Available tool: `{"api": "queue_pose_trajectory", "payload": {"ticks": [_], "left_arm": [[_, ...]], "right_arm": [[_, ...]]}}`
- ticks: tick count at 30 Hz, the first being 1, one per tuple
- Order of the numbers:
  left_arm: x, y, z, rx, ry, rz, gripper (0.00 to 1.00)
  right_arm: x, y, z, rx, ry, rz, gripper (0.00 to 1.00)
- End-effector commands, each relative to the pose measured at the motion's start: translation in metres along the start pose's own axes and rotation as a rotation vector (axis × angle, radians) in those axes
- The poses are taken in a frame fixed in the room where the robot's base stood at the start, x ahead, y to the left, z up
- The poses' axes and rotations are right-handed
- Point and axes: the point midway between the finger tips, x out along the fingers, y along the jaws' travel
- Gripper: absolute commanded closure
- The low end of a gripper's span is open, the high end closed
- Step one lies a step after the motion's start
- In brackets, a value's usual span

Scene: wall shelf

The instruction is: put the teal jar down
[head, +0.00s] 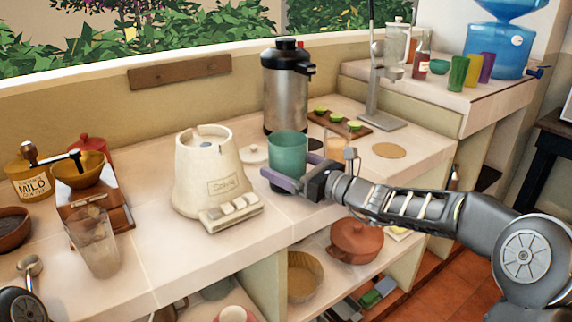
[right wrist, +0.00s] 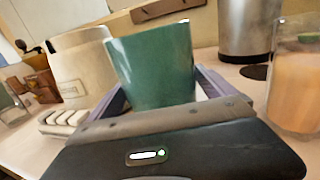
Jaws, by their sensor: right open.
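My left gripper is not in view.
The cream machine (head: 207,170) stands left of the jar, with a pale round lid (head: 254,153) between. Behind is the steel urn (head: 287,90). Just right is a glass of orange drink (right wrist: 297,90). A cork coaster (head: 389,150) lies bare further right. A red pot (head: 355,240) sits below.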

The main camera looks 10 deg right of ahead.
Motion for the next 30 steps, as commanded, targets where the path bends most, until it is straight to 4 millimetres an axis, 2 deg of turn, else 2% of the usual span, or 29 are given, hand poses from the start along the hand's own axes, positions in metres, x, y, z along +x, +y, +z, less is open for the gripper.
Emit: {"api": "queue_pose_trajectory", "payload": {"ticks": [5, 12, 18, 23, 30], "left_arm": [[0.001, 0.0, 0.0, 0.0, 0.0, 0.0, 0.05], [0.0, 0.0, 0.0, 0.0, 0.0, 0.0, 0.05], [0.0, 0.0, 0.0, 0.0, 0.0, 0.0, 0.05], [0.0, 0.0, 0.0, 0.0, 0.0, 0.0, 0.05], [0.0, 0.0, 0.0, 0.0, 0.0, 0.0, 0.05]], "right_arm": [[-0.023, -0.002, 0.0, -0.002, 0.001, -0.004, 0.05], [-0.073, -0.002, 0.0, -0.002, 0.002, -0.006, 0.05], [-0.106, -0.001, 0.0, 0.0, 0.0, -0.003, 0.05], [-0.116, 0.0, 0.0, 0.0, 0.0, -0.001, 0.05], [-0.116, 0.0, 0.0, 0.0, 0.0, -0.001, 0.05]]}}
